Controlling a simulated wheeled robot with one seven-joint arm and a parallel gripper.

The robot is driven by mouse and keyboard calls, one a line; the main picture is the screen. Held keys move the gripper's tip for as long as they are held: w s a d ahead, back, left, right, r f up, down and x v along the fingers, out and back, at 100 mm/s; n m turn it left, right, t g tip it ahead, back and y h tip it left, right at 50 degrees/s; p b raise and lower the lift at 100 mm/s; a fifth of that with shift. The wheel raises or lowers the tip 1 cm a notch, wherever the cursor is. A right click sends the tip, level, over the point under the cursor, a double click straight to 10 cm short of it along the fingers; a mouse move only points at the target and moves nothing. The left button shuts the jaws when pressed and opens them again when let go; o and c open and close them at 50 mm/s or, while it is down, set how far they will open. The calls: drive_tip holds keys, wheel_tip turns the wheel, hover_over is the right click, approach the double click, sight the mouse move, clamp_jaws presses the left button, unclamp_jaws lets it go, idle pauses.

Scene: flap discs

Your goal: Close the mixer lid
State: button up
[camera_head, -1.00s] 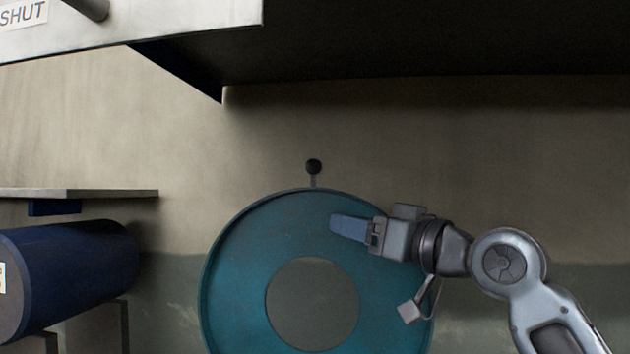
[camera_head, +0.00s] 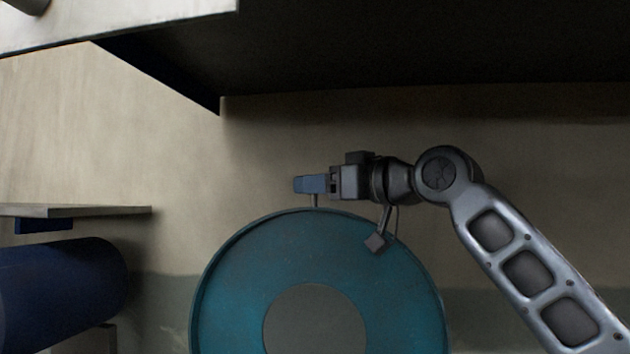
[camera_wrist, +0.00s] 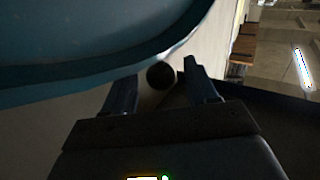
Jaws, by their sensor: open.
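The mixer shows in the head view as a large teal round face (camera_head: 235,290) with a grey round centre (camera_head: 315,325); its lower part is cut off. A short thin stem (camera_head: 315,201) rises from its top edge. My gripper (camera_head: 298,184) is over the top of that stem and hides the dark knob there. In the wrist view the dark round knob (camera_wrist: 160,75) sits between the tips of my open fingers (camera_wrist: 160,70); I cannot tell if they touch it. The teal rim (camera_wrist: 90,72) fills the upper left there. I cannot tell how far the lid stands open.
A dark overhang with a pale front (camera_head: 120,22) spans the top of the head view, above my arm. A dark blue cylinder (camera_head: 65,290) and a shelf (camera_head: 75,211) stand at left. The wall between shelf and mixer is clear.

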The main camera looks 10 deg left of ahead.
drive_tip(key=shift+x, duration=0.8)
drive_tip(key=shift+c, duration=0.5)
clamp_jaws()
